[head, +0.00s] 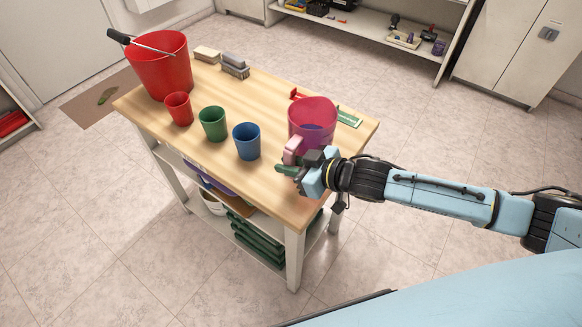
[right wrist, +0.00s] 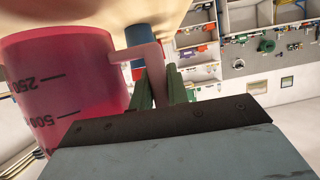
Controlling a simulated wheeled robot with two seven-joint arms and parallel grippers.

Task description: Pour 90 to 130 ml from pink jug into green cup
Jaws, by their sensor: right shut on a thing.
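The pink jug (head: 313,115) is upright at the right end of the wooden table, with dark liquid showing inside. My right gripper (head: 291,168) is shut on the jug's handle. In the right wrist view the green fingers (right wrist: 163,90) are around the handle, and the jug (right wrist: 65,85) shows volume marks on its wall. I cannot tell whether the jug touches the table. The green cup (head: 213,124) stands upright on the table, left of the jug, between the red cup (head: 178,108) and the blue cup (head: 246,141). My left gripper is not in view.
A large red bucket (head: 160,70) with a screwdriver-like tool across its rim stands at the table's far left. Grey and tan blocks (head: 234,66) lie at the back. A green flat piece (head: 349,117) and a red piece lie behind the jug. The blue cup is between jug and green cup.

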